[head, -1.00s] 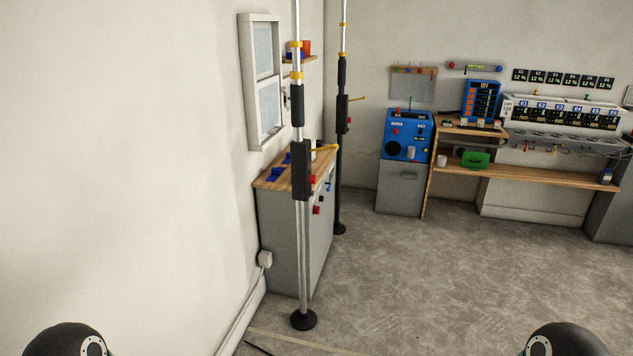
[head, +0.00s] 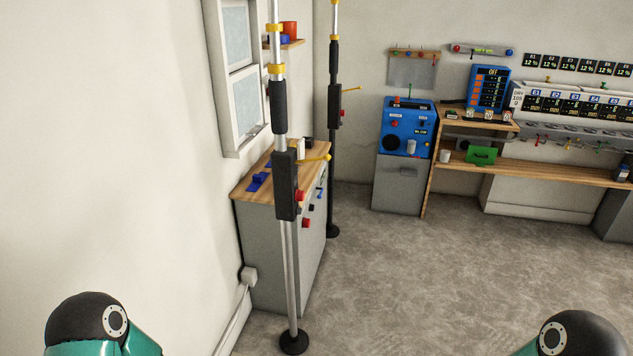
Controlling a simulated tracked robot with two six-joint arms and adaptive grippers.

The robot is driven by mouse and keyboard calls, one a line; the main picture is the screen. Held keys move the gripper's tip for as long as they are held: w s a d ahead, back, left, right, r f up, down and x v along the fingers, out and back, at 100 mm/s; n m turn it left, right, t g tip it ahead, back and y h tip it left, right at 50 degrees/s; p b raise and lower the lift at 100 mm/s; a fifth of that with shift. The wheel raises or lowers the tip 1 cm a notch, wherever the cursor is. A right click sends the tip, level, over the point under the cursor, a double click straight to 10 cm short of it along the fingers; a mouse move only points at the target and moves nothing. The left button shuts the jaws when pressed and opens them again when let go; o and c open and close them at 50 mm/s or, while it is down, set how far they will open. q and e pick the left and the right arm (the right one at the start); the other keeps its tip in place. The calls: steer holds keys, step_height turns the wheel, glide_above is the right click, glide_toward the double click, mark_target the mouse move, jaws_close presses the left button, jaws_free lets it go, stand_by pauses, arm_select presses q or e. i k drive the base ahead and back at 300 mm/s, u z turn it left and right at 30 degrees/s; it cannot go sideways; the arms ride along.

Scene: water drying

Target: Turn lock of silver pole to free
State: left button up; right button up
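The silver pole (head: 290,268) stands upright on a round black foot, left of centre in the head view, in front of a grey cabinet. It carries yellow rings, a black grip and a black lock housing (head: 286,186) with a yellow-tipped lever pointing right and a red knob at its side. The exact setting of the lock is too small to tell. Only rounded black and teal parts of my two arms show at the bottom left and bottom right. Neither gripper is in view.
A second, dark pole (head: 333,150) stands behind. The grey cabinet (head: 265,250) with a wooden top is against the left wall. A blue machine (head: 405,128) and a wooden bench (head: 540,176) are at the back. The grey floor (head: 420,280) at centre right is clear.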

mark_target(299, 195)
steer(key=u, duration=0.05)
steer(key=i, duration=1.7)
steer(key=u, duration=0.2)
